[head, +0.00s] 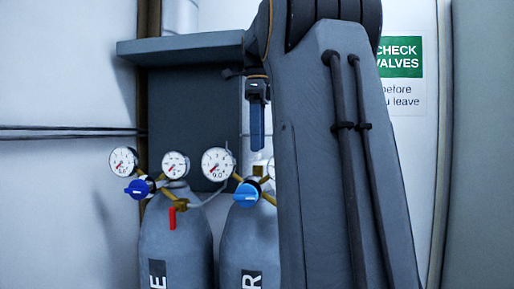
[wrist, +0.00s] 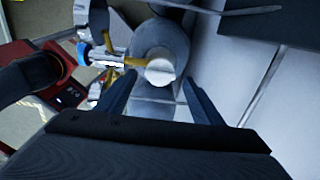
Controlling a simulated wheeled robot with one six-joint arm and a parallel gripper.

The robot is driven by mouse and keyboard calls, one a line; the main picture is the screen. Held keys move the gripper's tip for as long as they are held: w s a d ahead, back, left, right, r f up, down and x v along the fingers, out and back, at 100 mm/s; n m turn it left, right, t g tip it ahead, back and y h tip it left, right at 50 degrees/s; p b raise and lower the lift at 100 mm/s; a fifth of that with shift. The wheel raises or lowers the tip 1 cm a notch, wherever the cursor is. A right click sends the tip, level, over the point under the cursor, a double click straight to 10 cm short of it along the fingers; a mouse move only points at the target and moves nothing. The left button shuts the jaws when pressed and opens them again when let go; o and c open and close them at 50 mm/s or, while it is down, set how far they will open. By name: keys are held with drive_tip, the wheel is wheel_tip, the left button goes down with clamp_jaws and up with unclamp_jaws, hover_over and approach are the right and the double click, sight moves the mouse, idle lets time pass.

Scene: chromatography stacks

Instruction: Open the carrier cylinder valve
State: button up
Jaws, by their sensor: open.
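Two grey gas cylinders stand side by side in the head view. The left cylinder (head: 175,238) shows a letter E on its label, the right cylinder (head: 232,232) a letter R; the rest of each label is out of view. My gripper (head: 258,146) points down above the right cylinder. In the wrist view my gripper (wrist: 158,80) is open and empty, with a round pale valve top (wrist: 160,72) of a cylinder between and beyond its fingers. In the head view this top is largely hidden behind the regulator and my arm.
Gauges (head: 217,164) and blue regulator knobs (head: 247,194) crowd the cylinder tops. A red lever (head: 172,218) hangs at the left cylinder. A grey shelf (head: 182,47) juts out above, close to my arm. A check-valves sign (head: 400,56) is on the wall.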

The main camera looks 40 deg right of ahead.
drive_tip(key=shift+f, duration=1.15)
drive_tip(key=c, duration=0.9)
drive_tip(key=shift+a, duration=0.1)
drive_tip(key=shift+c, duration=0.7)
